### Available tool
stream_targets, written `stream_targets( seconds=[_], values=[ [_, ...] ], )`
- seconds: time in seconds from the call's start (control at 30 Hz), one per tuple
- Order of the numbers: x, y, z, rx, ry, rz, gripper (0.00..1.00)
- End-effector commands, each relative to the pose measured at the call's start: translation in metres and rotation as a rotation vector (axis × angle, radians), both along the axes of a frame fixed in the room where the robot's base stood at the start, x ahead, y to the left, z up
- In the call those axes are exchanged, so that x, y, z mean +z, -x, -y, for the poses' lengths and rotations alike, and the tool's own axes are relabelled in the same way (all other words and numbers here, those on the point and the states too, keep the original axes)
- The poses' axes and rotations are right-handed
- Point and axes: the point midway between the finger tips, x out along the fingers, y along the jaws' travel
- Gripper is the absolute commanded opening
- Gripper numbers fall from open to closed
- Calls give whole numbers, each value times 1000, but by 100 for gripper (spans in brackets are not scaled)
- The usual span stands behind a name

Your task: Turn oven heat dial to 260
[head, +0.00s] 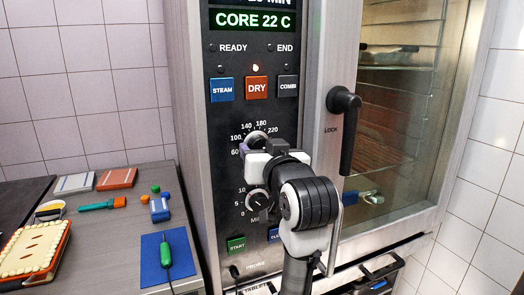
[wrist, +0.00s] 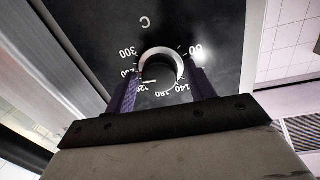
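The oven heat dial (wrist: 160,68) is a dark round knob with a pale rim, set in a printed temperature scale on the black oven panel. It shows partly in the head view (head: 257,139), above my gripper. In the wrist view the scale appears upside down; its white mark seems to point near 220, with some numbers hidden by the fingers. My gripper (wrist: 164,72) faces the panel, its two purple fingers on either side of the dial. The fingers look apart from the rim by a small gap, clearest on the right. In the head view my gripper (head: 248,154) covers the scale's lower part.
A timer dial (head: 257,200) sits just below, partly behind my arm. The black door handle (head: 345,130) stands out to the right. STEAM, DRY and COMBI buttons (head: 257,87) are above. A side counter (head: 120,225) at left holds small tools and a tray.

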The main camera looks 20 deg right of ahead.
Motion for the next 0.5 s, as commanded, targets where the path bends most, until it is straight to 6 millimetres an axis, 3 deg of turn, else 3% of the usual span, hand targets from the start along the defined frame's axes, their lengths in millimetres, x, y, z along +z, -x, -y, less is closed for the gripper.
stream_targets(
  seconds=[0.33, 0.5],
  values=[
    [0, 1, 0, 0, 1, 0, 62],
    [0, 18, 0, -1, 2, 4, 62]
  ],
)
